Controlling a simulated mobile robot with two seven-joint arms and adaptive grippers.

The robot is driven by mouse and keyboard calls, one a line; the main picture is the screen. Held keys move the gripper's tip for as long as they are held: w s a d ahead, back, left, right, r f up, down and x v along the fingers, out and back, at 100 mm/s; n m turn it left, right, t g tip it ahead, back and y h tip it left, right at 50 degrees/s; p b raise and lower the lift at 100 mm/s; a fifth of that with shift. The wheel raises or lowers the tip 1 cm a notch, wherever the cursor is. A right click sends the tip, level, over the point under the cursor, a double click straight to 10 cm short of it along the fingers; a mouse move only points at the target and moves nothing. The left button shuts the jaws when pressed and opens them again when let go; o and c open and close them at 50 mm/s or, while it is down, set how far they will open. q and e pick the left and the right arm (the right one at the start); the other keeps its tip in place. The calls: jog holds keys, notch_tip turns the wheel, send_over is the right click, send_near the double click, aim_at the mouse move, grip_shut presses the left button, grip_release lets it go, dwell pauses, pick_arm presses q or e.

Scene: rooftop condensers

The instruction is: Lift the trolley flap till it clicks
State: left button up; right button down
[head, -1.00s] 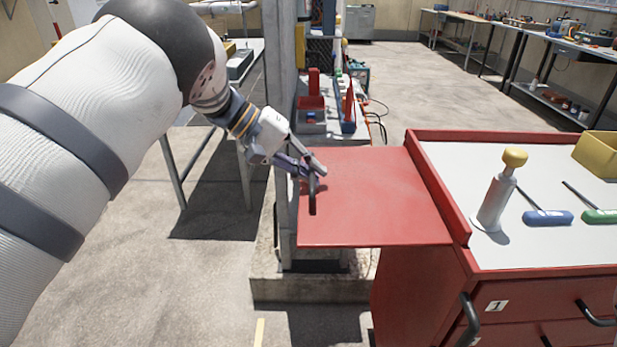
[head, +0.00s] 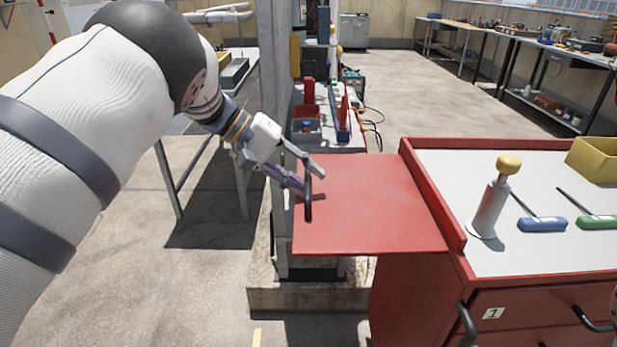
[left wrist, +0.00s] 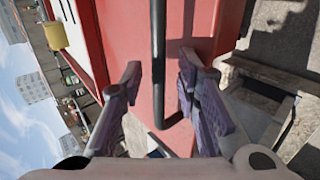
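The red trolley (head: 420,310) stands at the right with a pale top. Its red flap (head: 375,205) sticks out to the left, raised and looking about level, a little below the trolley's raised rim. A black bar handle (head: 308,200) sits at the flap's outer edge. My left gripper (head: 322,186) is at this handle with its fingers apart. In the left wrist view the handle (left wrist: 158,60) runs between the open fingers (left wrist: 159,72), with a gap visible on both sides. The flap's support underneath is hidden. My right gripper does not show.
A yellow-knobbed grey tool (head: 490,210), blue-handled (head: 543,224) and green-handled tools and a yellow bin (head: 595,160) are on the trolley top. A concrete post (head: 276,130) rises close behind the gripper. Benches line the back; open floor lies at front left.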

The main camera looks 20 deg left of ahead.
pick_arm(q)
jog(key=v, duration=1.1)
